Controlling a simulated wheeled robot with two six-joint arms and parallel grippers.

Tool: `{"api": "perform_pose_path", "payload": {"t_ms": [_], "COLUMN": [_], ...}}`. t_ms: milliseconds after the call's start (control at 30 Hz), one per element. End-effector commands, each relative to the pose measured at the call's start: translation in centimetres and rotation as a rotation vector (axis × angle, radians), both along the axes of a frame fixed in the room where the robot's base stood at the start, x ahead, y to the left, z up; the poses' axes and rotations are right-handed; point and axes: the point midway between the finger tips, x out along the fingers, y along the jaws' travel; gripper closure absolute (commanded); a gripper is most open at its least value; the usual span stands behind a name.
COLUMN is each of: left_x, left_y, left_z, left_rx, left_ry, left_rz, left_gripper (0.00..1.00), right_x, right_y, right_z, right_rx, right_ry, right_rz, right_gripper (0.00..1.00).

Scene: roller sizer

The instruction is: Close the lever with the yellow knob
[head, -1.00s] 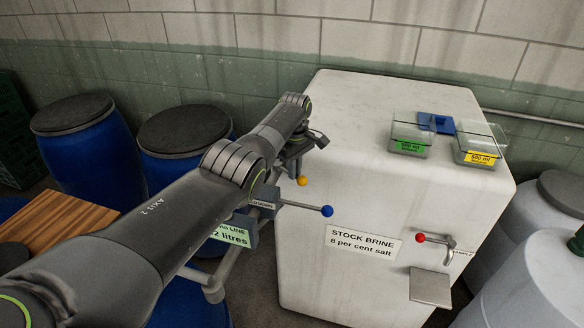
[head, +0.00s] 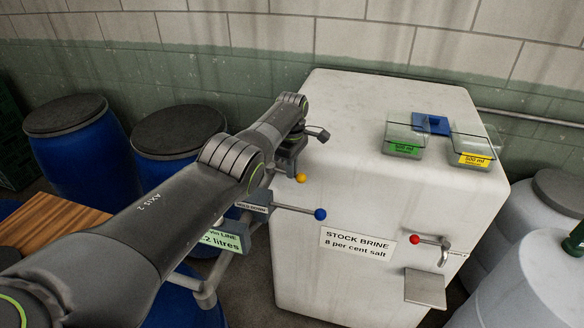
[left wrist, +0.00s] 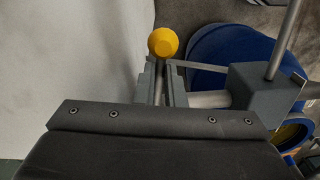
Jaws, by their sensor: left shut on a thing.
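The yellow knob (head: 300,178) shows just below my left gripper (head: 291,168) at the left side of the white tank (head: 330,120). In the left wrist view the yellow knob (left wrist: 163,42) sits at the end of a thin rod (left wrist: 158,88). The two fingers of my left gripper (left wrist: 161,75) are closed on this rod just below the knob. The rod's lower end and pivot are hidden behind my gripper body. My right gripper is in neither view.
A lever with a blue knob (head: 320,214) sticks out to the right just below the yellow one. A red-knobbed lever (head: 415,239) is on the tank front above a small shelf (head: 425,288). Blue barrels (head: 85,155) stand at the left, and pipework (head: 205,285) runs below my arm.

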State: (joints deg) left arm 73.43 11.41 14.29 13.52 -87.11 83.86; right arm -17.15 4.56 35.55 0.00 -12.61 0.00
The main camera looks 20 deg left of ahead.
Motion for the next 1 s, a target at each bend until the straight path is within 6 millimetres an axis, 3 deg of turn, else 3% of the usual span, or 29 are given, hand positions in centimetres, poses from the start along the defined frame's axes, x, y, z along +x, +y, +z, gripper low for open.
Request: {"api": "perform_pose_path", "payload": {"t_ms": [67, 100, 233, 633, 833, 1000], "left_x": [0.1, 0.1, 0.1, 0.1, 0.1, 0.2], "left_y": [0.1, 0.1, 0.1, 0.0, 0.0, 0.1], "left_z": [0.1, 0.1, 0.1, 0.7, 3.6, 7.0], "left_rx": [0.001, 0.001, 0.001, 0.001, 0.0, 0.001], "left_ry": [-0.005, -0.005, -0.004, -0.003, -0.005, -0.009], "left_rz": [0.002, 0.002, 0.001, 0.0, -0.001, 0.001], "left_gripper": [1.0, 0.87, 0.7, 0.69, 0.69, 0.69], "right_x": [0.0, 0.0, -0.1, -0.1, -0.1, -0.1], "right_y": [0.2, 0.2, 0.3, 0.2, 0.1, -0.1], "right_z": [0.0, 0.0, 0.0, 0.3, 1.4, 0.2], "right_rx": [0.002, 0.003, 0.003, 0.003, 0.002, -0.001], "right_ry": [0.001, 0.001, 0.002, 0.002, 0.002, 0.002], "right_rz": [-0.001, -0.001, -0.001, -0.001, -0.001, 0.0], "right_gripper": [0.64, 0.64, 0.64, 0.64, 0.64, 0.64]}}
